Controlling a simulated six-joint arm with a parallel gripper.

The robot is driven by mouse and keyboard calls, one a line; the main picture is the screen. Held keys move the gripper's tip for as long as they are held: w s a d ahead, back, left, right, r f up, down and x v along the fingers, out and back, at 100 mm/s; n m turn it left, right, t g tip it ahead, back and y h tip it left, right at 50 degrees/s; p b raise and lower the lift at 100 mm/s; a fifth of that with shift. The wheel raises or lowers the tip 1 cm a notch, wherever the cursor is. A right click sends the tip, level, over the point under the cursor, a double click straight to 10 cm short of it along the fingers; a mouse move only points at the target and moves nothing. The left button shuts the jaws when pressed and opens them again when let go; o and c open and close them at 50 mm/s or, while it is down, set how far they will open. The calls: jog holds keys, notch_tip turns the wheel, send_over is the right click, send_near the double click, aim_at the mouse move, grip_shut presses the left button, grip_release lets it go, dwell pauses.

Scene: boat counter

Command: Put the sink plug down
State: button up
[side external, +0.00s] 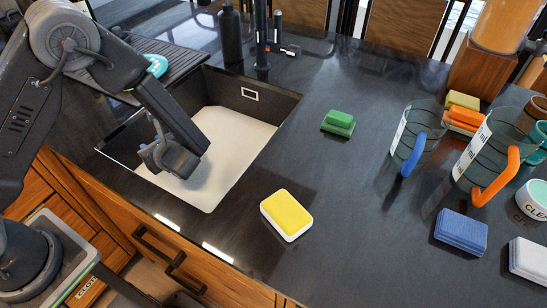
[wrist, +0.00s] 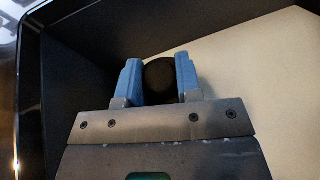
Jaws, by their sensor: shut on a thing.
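My gripper (wrist: 159,72) has two blue fingers, shut on the sink plug (wrist: 160,84), a dark round thing seen between them in the wrist view. In the side view my gripper (side external: 165,153) is inside the dark-walled sink (side external: 232,158), over its left part. The sink has a pale floor. The plug cannot be made out in the side view, and I cannot tell whether it touches the sink floor.
A yellow and white sponge (side external: 287,215) lies right of the sink's front edge, and a green sponge (side external: 339,123) farther back. Measuring jugs with blue (side external: 414,155) and orange (side external: 496,178) handles stand at right. A dark bottle (side external: 230,35) and tap (side external: 262,40) stand behind the sink.

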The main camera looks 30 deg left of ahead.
jog(key=w+d+r+m+t+h, duration=0.7)
jog(key=w+d+r+m+t, duration=0.3)
jog(key=d, duration=0.4)
jog(key=w+d+r+m+h, duration=0.1)
jog(key=d+r+m+h, duration=0.75)
jog(key=d+r, duration=0.35)
jog(key=shift+h, duration=0.55)
jog(key=d+f, duration=0.2)
jog(key=d, duration=0.2)
jog(key=d+f, duration=0.3)
jog(key=d, duration=0.1)
jog(key=s+d+f, duration=0.1)
jog(key=d+f, duration=0.2)
jog(key=d, duration=0.1)
jog(key=shift+d, duration=0.3)
jog(key=shift+f, duration=2)
jog(key=shift+f, duration=0.2)
jog(key=o, duration=0.9)
jog(key=shift+o, duration=0.2)
